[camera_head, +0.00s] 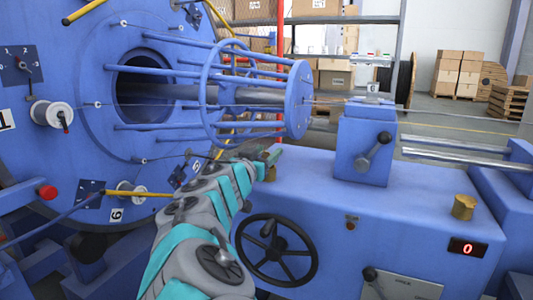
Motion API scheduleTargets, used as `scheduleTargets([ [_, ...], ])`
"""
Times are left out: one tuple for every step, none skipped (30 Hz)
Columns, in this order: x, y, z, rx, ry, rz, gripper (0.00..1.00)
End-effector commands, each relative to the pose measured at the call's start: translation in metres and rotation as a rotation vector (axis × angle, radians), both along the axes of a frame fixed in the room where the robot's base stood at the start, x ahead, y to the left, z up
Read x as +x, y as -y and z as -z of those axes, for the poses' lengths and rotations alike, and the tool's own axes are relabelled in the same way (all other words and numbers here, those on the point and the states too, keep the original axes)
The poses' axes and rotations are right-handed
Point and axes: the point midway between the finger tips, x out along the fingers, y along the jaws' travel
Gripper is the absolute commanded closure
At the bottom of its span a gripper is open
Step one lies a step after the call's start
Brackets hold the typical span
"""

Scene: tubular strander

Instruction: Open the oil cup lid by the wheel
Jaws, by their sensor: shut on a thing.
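A black handwheel (277,250) is on the front of the blue machine housing. Next to its top, at the housing's upper left edge, a small brass oil cup (271,173) shows, mostly hidden behind my arm. My gripper (268,158) is at the top of this cup, shut on what appears to be its lid. The fingers are small and partly hidden, so the lid's angle cannot be told.
A blue rotating cage (299,100) with bars and a ring is just behind and above my gripper. A blue block with a lever (375,150) stands on the housing to the right. A red digit display (468,248) is on the front. The housing top between is clear.

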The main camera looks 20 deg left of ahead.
Motion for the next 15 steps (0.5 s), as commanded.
scheduleTargets([
  [-0.0001, -0.0002, 0.0, 0.0, 0.0, -0.001, 0.78],
  [-0.0001, -0.0002, 0.0, 0.0, 0.0, -0.001, 0.81],
  [-0.0001, -0.0003, 0.0, 0.0, 0.0, -0.001, 0.86],
  [-0.0001, -0.0003, 0.0, 0.0, 0.0, -0.001, 0.89],
  [-0.0001, -0.0003, 0.0, 0.0, 0.0, -0.001, 0.93],
  [-0.0001, -0.0003, 0.0, 0.0, 0.0, -0.001, 0.97],
  [-0.0001, -0.0003, 0.0, 0.0, 0.0, -0.001, 1.0],
  [-0.0001, -0.0003, 0.0, 0.0, 0.0, -0.001, 1.0],
  [-0.0001, -0.0003, 0.0, 0.0, -0.001, -0.001, 1.0],
  [-0.0001, -0.0004, 0.0, 0.0, -0.002, -0.001, 1.0],
  [0.0, -0.0003, -0.0002, 0.0, -0.003, -0.001, 1.0],
  [0.0, -0.0004, -0.0003, 0.002, -0.008, -0.001, 1.0],
  [0.0002, -0.0005, -0.0005, 0.001, -0.012, -0.001, 1.0],
  [0.0004, -0.0006, -0.0007, 0.002, -0.018, -0.001, 1.0],
  [0.0008, -0.0004, -0.0013, 0.004, -0.027, -0.001, 1.0],
])
